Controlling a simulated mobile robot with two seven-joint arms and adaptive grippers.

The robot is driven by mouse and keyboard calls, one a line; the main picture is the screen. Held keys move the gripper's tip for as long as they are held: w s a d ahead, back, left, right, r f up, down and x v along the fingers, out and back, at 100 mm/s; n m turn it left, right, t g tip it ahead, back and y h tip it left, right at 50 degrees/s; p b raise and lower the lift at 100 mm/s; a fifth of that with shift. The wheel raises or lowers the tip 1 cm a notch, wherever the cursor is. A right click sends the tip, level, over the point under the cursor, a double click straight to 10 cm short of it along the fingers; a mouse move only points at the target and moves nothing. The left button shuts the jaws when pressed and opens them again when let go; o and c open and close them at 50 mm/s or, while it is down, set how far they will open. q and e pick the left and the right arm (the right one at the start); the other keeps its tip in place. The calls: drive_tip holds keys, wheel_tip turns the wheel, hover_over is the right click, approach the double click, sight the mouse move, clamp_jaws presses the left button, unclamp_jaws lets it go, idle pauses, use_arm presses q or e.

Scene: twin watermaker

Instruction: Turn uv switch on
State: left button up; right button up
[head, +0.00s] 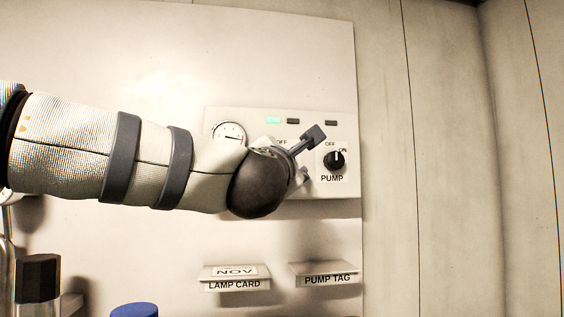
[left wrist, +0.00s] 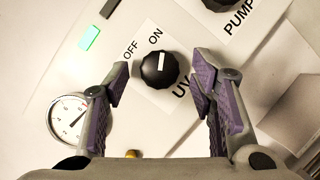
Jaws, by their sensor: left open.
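The UV switch (left wrist: 160,70) is a round black knob with a white pointer line, on a white plate marked OFF, ON and UV. In the left wrist view its pointer is toward the ON mark. My left gripper (left wrist: 160,82) is open, with one purple-padded finger on each side of the knob. Gaps show between the fingers and the knob, and nothing is held. In the head view my left gripper (head: 307,158) is in front of the panel and hides the UV knob. My right gripper is in neither view.
The panel (head: 345,192) carries a PUMP knob (head: 334,160) just right of my gripper, a round gauge (head: 229,133), a lit green lamp (head: 273,120) and two dark lamps. Below are a LAMP CARD holder (head: 234,285) and a PUMP TAG holder (head: 327,281).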

use_arm(q)
drive_tip(key=v, duration=1.2)
drive_tip(key=shift+w, duration=0.1)
